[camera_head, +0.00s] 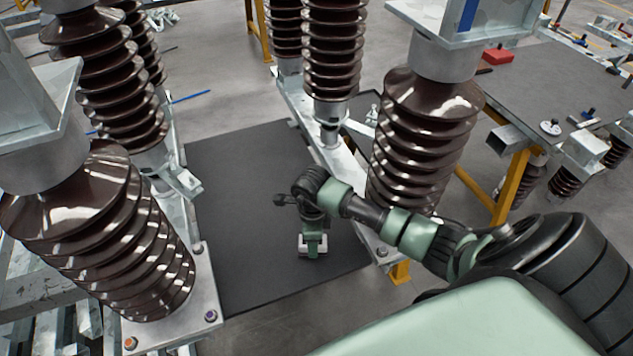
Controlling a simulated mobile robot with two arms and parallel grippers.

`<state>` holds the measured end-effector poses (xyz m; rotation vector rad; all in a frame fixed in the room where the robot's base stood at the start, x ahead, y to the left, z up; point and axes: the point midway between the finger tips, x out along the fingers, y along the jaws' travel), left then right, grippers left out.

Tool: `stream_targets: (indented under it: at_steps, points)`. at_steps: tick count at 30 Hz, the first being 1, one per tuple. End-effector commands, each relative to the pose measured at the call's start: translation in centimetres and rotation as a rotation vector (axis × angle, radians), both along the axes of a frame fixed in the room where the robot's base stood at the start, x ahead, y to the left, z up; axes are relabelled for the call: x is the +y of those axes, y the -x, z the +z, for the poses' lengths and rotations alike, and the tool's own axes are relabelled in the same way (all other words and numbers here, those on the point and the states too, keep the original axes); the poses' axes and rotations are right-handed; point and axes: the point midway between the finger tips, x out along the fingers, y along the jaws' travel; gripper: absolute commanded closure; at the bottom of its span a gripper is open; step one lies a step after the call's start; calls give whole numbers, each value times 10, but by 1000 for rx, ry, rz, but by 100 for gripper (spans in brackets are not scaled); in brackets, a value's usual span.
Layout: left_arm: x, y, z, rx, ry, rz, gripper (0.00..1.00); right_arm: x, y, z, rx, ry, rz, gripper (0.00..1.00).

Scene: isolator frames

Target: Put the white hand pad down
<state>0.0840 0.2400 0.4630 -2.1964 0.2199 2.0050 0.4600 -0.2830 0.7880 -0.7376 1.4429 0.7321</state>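My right arm comes in from the right and bends down at the wrist over the dark mat (235,180). My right gripper (313,249) points downward, seen from above. A small pale, white-looking piece (303,246) shows on both sides of its lower end; it may be the white hand pad, mostly covered by the gripper. The fingertips are hidden, so I cannot tell how far they are closed, or whether the pale piece touches the mat. My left gripper is not in view.
Tall brown ribbed insulators stand on grey metal beams at left (110,240) and right (420,135), close to my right arm. A dark-topped table (560,85) with yellow legs at right holds a red box (497,56) and a white disc (550,128). The mat's left part is clear.

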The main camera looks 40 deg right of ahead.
Motion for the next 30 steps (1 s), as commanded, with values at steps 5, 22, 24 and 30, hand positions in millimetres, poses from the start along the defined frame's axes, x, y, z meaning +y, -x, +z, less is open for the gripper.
stream_targets:
  at_steps: [5, 22, 24, 30]
  points:
    - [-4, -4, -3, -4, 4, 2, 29, 2, 1, -6, -1, 0, 1, 98]
    - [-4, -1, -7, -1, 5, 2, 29, 2, 1, -10, -1, 1, 1, 29]
    - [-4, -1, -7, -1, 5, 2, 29, 2, 1, -10, -1, 1, 1, 29]
    - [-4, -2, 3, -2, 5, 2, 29, 0, 0, 3, -1, 1, 0, 29]
